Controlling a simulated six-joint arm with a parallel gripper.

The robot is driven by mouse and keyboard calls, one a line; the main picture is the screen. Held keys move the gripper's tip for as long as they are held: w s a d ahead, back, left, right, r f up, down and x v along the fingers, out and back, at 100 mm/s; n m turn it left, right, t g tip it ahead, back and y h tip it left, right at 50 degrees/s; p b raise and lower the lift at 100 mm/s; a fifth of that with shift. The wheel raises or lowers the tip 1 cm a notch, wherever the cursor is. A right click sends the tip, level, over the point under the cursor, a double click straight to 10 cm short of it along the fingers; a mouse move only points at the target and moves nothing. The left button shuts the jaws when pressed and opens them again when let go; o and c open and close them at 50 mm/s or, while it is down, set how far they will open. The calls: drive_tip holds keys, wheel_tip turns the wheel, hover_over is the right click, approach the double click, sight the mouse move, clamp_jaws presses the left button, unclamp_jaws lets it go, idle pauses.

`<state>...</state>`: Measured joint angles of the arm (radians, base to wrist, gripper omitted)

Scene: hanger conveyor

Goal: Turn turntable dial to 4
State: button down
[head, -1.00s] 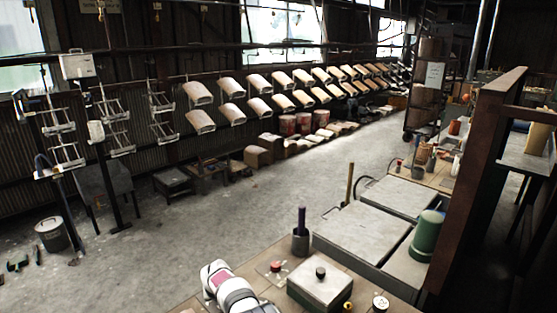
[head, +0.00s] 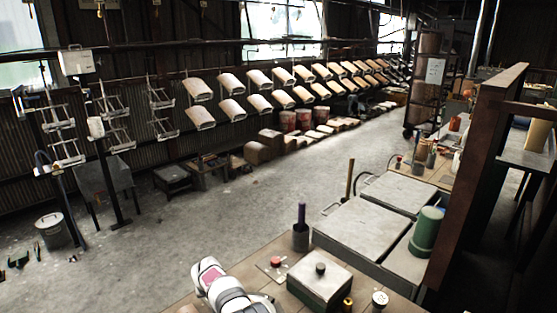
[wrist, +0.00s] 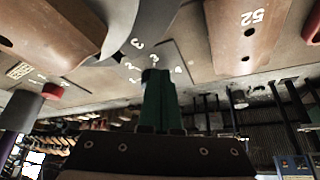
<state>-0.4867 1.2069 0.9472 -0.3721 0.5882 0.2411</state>
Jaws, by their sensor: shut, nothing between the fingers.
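In the wrist view a flat plate with white numerals (wrist: 184,56) lies on the work surface, around my gripper's tip. I read 3, 2 and 1 among the numerals; others are too small or partly covered. The dial's knob and pointer cannot be made out clearly behind the fingers. My gripper (wrist: 157,76) has green fingers, shut and empty, with their tips at the numbered plate. I cannot tell whether they touch it. In the head view my white arm reaches over the bench at the bottom, and the fingers are hidden.
A red button (head: 276,262) stands on the bench (head: 252,262), left of a metal box with a dark knob (head: 320,269). A dark upright post (head: 301,228) stands behind them. In the wrist view, a brown piece marked 52 (wrist: 247,40) lies beside the plate.

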drive_tip(key=shift+a, duration=0.15)
idle(0.3)
drive_tip(key=shift+s, duration=0.4)
wheel_tip(320, 180, up, 6)
drive_tip(key=f, duration=0.2)
drive_tip(key=d+f, duration=0.1)
drive_tip(key=f, duration=0.1)
drive_tip(key=w+d+f, duration=0.1)
drive_tip(key=f, duration=0.1)
drive_tip(key=shift+d, duration=0.25)
drive_tip(key=shift+w+a, duration=0.15)
drive_tip(key=shift+w, duration=0.05)
idle(0.7)
drive_tip(key=shift+s+a, duration=0.2)
drive_tip(key=shift+a, duration=0.1)
